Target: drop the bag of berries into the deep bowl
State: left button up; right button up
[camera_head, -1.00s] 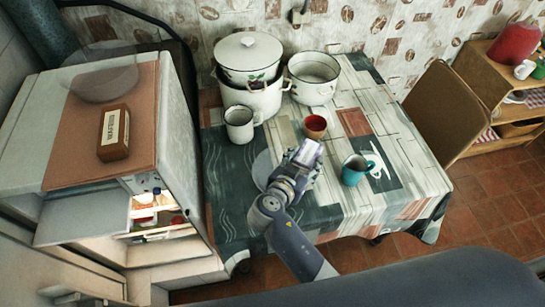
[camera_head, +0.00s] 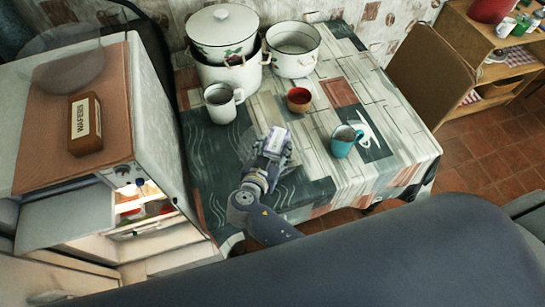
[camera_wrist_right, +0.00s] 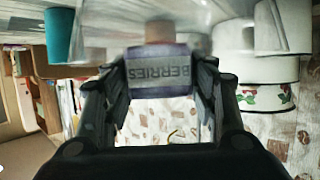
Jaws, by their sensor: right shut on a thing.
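My right gripper (camera_head: 275,143) is shut on the bag of berries (camera_wrist_right: 160,73), a small pale purple-and-white pack lettered BERRIES, upside down in the right wrist view. In the head view the bag (camera_head: 280,138) shows at the fingertips, above the table's near part. A small red-brown bowl (camera_head: 299,104), the likeliest deep bowl, stands on the table beyond the bag and slightly right. In the wrist view the bowl (camera_wrist_right: 160,31) shows blurred behind the bag. The bag and bowl appear apart. My left gripper is not in view.
A teal mug (camera_head: 343,145) stands right of the bowl, a white mug (camera_head: 221,106) left. An open white pot (camera_head: 293,52) and stacked lidded pots (camera_head: 222,40) stand behind. The table's right part is mostly clear.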

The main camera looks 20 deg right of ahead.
jog(key=o, duration=1.3)
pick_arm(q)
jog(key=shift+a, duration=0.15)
pick_arm(e)
jog(key=v, duration=0.7)
jog(key=shift+s+a+r, duration=0.1)
jog(key=shift+s+a, duration=0.05)
jog(key=shift+s, duration=0.1)
